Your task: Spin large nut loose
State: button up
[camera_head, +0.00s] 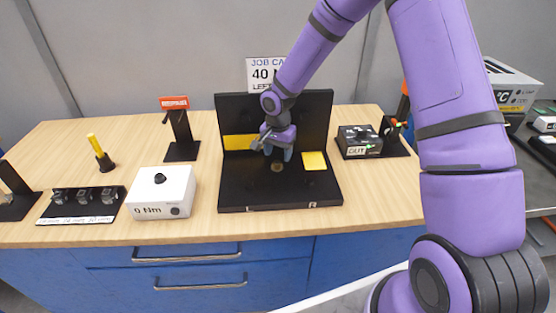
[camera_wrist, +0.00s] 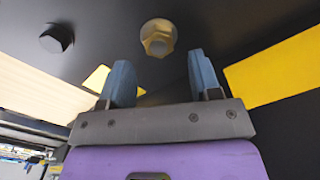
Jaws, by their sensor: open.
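The large nut (camera_wrist: 158,38) is a brass-coloured hex with a rounded end, standing on a black surface in the wrist view. My gripper (camera_wrist: 160,68) is open, with its two blue fingers apart. The nut shows just beyond the fingertips, roughly centred between them, and no contact is visible. In the head view my gripper (camera_head: 278,154) is over the black fixture (camera_head: 240,193), close to its upright back panel. A small brownish round spot (camera_head: 277,168) shows just below the gripper; I cannot tell if it is the nut.
A dark hex-shaped part (camera_wrist: 57,38) stands left of the nut. Yellow patches (camera_head: 314,161) mark the fixture. On the table are a white "0 Nm" box (camera_head: 162,192), a black stand with red sign (camera_head: 181,138), a socket tray (camera_head: 82,203) and an "OUT" box (camera_head: 360,140).

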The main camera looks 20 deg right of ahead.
aim_at(278, 161)
jog(key=shift+f, duration=1.7)
jog(key=c, duration=0.9)
jog(key=shift+n, duration=0.4)
